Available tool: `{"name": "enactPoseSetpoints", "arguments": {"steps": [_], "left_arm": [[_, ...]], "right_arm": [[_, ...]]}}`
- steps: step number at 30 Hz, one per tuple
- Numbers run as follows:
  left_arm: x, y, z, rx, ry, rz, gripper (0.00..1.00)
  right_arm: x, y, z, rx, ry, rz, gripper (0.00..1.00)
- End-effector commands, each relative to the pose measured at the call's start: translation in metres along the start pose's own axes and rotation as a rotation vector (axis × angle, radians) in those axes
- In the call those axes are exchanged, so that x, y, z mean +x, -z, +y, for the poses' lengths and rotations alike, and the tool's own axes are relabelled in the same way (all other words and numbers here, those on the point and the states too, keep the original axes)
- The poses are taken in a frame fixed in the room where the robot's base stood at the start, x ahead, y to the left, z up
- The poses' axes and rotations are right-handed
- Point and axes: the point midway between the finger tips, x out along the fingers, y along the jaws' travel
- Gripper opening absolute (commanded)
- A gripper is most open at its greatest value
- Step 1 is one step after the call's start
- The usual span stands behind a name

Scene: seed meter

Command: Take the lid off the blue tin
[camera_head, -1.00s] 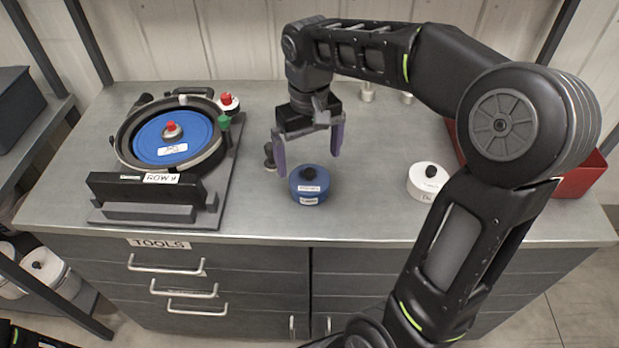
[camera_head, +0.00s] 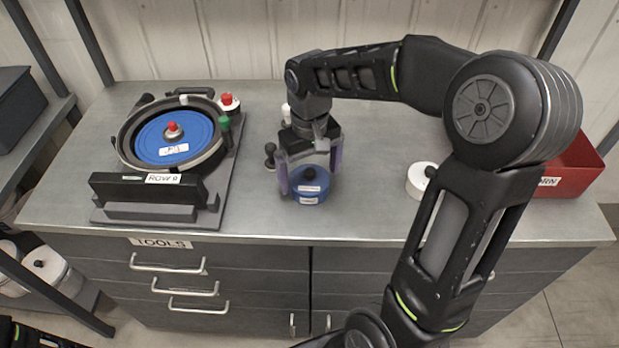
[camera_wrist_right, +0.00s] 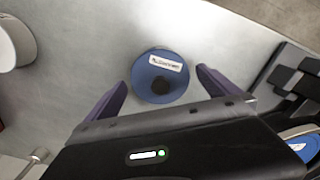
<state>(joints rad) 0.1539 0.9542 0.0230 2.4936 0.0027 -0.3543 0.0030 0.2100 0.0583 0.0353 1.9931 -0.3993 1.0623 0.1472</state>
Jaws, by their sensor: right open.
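My left gripper is not in view.
Left of the tin is the seed meter with a blue disc (camera_head: 152,146) on a dark base. A white tin (camera_head: 416,180) stands to the right, partly behind my arm. A red bin (camera_head: 575,165) sits at the far right.

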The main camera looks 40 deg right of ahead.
Motion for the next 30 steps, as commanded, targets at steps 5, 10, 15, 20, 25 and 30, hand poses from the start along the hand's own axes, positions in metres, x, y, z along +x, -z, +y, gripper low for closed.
{"name": "enactPoseSetpoints", "arguments": {"steps": [5, 10, 15, 20, 25, 30], "left_arm": [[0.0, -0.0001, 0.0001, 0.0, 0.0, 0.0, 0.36], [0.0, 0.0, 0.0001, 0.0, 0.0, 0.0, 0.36], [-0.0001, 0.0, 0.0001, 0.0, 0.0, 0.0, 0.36], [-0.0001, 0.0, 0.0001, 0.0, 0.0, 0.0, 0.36], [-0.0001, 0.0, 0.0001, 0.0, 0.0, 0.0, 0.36], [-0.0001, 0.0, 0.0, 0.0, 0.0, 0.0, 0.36]], "right_arm": [[-0.0002, 0.0001, 0.0, 0.0, 0.0, 0.0, 0.96], [-0.0003, 0.0, 0.0, 0.0, 0.0, 0.0, 0.82], [-0.0003, 0.0, 0.0, 0.0, 0.0, 0.0, 0.68], [-0.0003, 0.0, 0.0, 0.0, 0.0, 0.0, 0.55], [-0.0003, 0.0, 0.0, 0.0, 0.0, 0.0, 0.42], [-0.0004, 0.0001, 0.0, 0.0, 0.0, 0.0, 0.42]]}}
